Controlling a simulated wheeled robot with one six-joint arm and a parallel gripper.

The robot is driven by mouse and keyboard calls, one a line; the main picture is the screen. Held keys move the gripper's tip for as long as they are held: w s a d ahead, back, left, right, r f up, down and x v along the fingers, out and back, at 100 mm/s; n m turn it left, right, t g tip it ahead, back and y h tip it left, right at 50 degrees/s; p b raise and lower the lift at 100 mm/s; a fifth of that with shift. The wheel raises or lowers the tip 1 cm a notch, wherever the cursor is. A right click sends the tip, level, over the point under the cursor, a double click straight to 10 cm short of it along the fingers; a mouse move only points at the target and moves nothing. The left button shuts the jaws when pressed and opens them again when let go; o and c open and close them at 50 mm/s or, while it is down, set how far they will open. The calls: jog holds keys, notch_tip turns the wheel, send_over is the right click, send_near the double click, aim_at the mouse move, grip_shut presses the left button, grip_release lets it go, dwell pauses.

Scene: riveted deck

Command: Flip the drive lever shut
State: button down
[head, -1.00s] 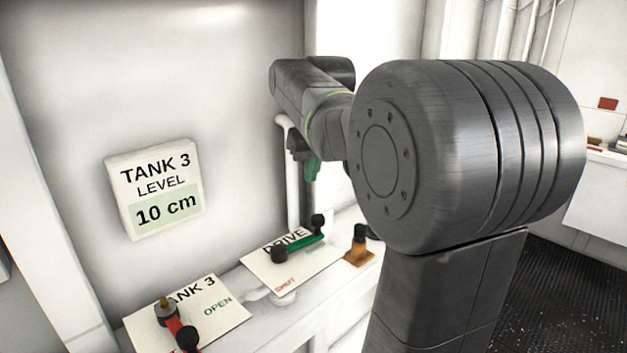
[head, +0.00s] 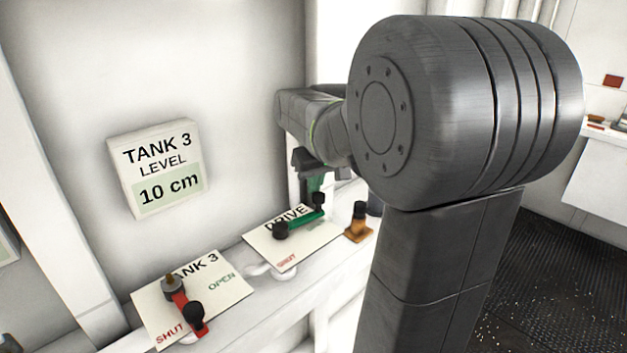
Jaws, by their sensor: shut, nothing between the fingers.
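The drive lever (head: 300,222) is a green bar with a black knob at each end, lying over the white DRIVE plate (head: 262,243). Its far knob is at the plate's right edge, away from the red SHUT word at the plate's lower front. My gripper (head: 316,186), with green fingers, is shut and empty. It points down just above the lever's far knob. In this view I cannot tell whether the fingertips touch the knob. My arm hides part of the space to the right.
The TANK 3 plate (head: 216,286) with its red lever (head: 183,308) is at the front left. A brown block with a black knob (head: 358,224) stands right of the DRIVE plate. A level sign (head: 160,170) on the wall reads 10 cm. A white wall stands behind the ledge.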

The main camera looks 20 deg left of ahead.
aim_at(323, 195)
jog(key=shift+s+d+m, duration=0.1)
jog(key=shift+d+m, duration=0.25)
jog(key=shift+m, duration=0.15)
jog(key=shift+s+d+f+m+t+h+b, duration=0.1)
jog(key=shift+s+d+m+t+h+b, duration=0.2)
jog(key=shift+d+m, duration=0.3)
jog(key=shift+s+d+m+t+h+b, duration=0.1)
jog(key=shift+s+d+m+h+b, duration=0.25)
jog(key=shift+m, duration=0.35)
jog(key=d+m, duration=0.1)
jog(key=s+m, duration=0.1)
jog(key=s+d+m+h+b, duration=0.1)
jog(key=shift+s+d+m, duration=0.2)
jog(key=shift+d+m, duration=0.1)
jog(key=s+d+m+h+b, duration=0.1)
jog(key=s+m+h+b, duration=0.1)
jog(key=s+m, duration=0.6)
jog(key=shift+s+d+h, duration=0.3)
jog(key=shift+d+h, duration=0.05)
